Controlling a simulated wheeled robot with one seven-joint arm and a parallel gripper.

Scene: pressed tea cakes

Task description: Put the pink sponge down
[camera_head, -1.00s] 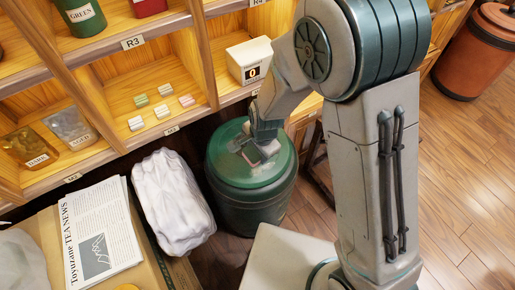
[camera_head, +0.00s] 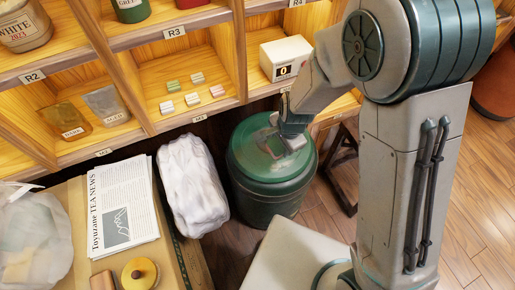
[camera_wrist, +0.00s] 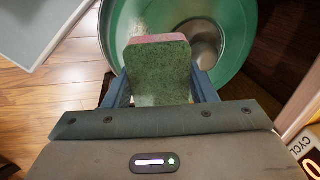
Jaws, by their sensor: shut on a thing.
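The pink sponge (camera_wrist: 158,72) is between the fingers of my gripper (camera_wrist: 160,88) in the wrist view. Its broad green face is turned to the camera, and a pink strip shows along its far edge. My gripper is shut on it. In the head view my gripper (camera_head: 292,135) is over the right part of the top of a green drum (camera_head: 262,185). The sponge is mostly hidden there by the gripper. I cannot tell whether the sponge touches the drum.
Shelves stand behind, with several small green, white and pink blocks (camera_head: 191,103) and a white counter box (camera_head: 286,58) showing 0. A white wrapped bundle (camera_head: 192,185) is left of the drum. A newspaper (camera_head: 122,212) lies on a box at the left.

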